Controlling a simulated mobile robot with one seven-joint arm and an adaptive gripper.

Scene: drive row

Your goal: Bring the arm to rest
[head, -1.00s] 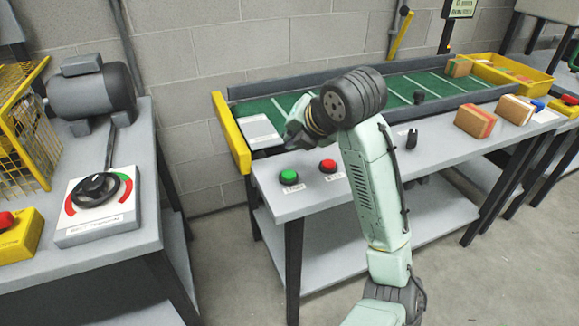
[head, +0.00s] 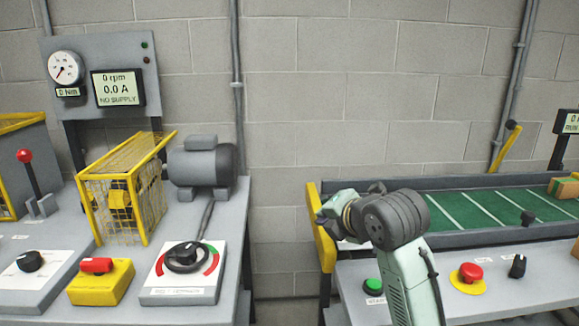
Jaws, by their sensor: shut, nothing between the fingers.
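My arm (head: 412,285) rises from the bottom right of the head view and bends at a dark ribbed joint. Its far end points left, in front of the left end of the green conveyor. My gripper (head: 327,216) is small at that end, near the conveyor's yellow end plate (head: 321,228). It is shut and holds nothing. Its fingertips are hard to make out, and the gap between it and the plate cannot be told.
The right bench has a green button (head: 373,286), a red button (head: 470,273) and a green conveyor belt (head: 470,212). The left bench has a motor (head: 202,165), a rotary dial (head: 184,257) and a yellow cage (head: 125,190). A gap separates the benches.

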